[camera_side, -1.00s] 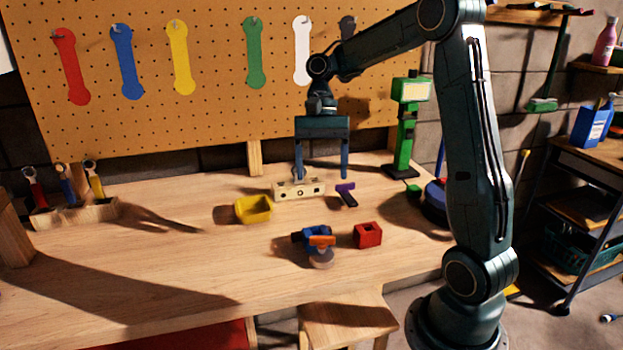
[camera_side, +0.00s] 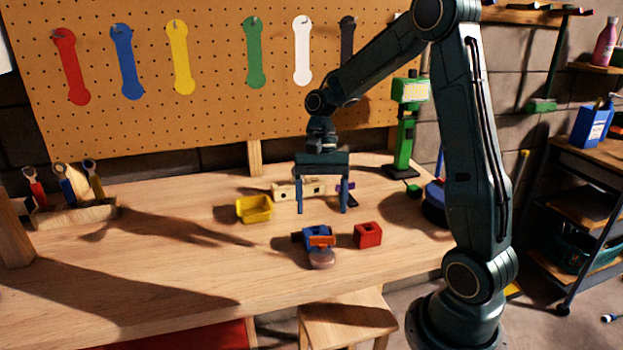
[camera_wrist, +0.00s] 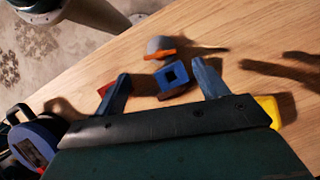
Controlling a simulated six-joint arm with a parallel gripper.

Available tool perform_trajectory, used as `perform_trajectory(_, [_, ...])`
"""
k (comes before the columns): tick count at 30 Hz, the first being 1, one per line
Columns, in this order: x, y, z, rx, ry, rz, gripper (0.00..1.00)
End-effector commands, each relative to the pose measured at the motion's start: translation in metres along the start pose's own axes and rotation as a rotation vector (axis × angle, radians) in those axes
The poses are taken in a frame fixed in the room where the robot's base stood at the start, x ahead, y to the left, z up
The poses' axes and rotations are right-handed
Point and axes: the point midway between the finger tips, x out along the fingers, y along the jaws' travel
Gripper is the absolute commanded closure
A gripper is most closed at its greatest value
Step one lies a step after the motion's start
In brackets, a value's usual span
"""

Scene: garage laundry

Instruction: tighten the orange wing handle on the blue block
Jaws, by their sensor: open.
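The blue block (camera_side: 317,231) sits on the workbench near its front edge, and in the wrist view it shows a dark square opening (camera_wrist: 174,73). The orange wing handle (camera_side: 321,241) is on the block's front side, beside a round greyish-pink piece; it also shows in the wrist view (camera_wrist: 160,54). My gripper (camera_side: 322,211) is open and empty above the bench, behind the block in the side view. In the wrist view the block lies ahead, between the two fingers (camera_wrist: 166,82). The gripper appears apart from the block.
A red block (camera_side: 368,235) with a hole stands right of the blue block. A yellow bin (camera_side: 254,209) is at left. The bench's left front is clear.

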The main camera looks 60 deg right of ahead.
Motion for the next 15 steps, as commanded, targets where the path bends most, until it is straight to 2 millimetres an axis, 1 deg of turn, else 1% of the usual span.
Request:
perform_trajectory(1, [0.009, 0.001, 0.001, 0.001, -0.003, 0.004, 0.27])
perform_trajectory(6, [0.034, 0.001, 0.001, 0.000, -0.002, 0.004, 0.27])
perform_trajectory(10, [0.050, 0.001, 0.000, 0.001, -0.002, 0.003, 0.27])
perform_trajectory(15, [0.061, 0.001, 0.000, 0.000, -0.001, 0.002, 0.27])
